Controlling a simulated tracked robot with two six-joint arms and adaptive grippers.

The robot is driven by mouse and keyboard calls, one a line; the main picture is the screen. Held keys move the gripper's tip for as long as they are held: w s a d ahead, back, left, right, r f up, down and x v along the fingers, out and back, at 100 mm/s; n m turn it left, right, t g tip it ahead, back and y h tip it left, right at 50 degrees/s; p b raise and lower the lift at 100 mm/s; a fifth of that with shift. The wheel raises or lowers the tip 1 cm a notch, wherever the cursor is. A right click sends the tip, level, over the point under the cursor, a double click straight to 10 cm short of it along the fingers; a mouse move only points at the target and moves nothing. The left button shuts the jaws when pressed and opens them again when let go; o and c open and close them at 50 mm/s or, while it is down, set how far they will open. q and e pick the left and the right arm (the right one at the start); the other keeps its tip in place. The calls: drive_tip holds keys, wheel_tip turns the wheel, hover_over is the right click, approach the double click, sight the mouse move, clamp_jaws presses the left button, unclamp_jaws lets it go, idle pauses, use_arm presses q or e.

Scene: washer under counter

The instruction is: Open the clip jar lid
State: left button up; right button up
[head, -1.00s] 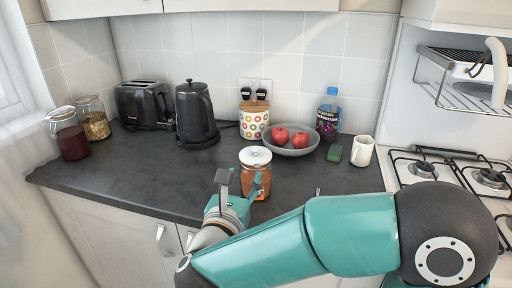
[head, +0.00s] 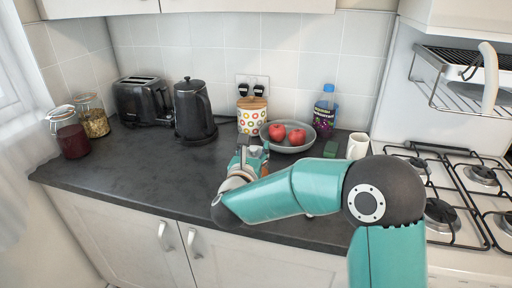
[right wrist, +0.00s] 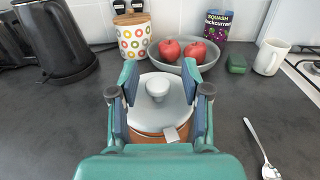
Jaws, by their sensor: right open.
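The clip jar (right wrist: 150,138) has a pale round lid (right wrist: 180,97) with a knob on top and a small metal clip on its near side. The lid looks shut, and orange-brown contents show just below it. My right gripper (right wrist: 160,84) is open, with one finger on each side of the lid; I cannot tell whether they touch it. In the head view my right gripper (head: 250,155) reaches over the worktop and hides most or all of the jar. My left gripper is not in view.
Behind the jar are a dotted canister (head: 252,116), a bowl (head: 290,149) of red fruit, a squash bottle (head: 325,112) and a green sponge (head: 331,149). A white mug (head: 357,146) and a spoon (right wrist: 258,145) are to the right. Worktop at left front (head: 120,180) is clear.

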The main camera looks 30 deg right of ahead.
clamp_jaws()
drive_tip(key=shift+r, duration=0.15)
idle(0.4)
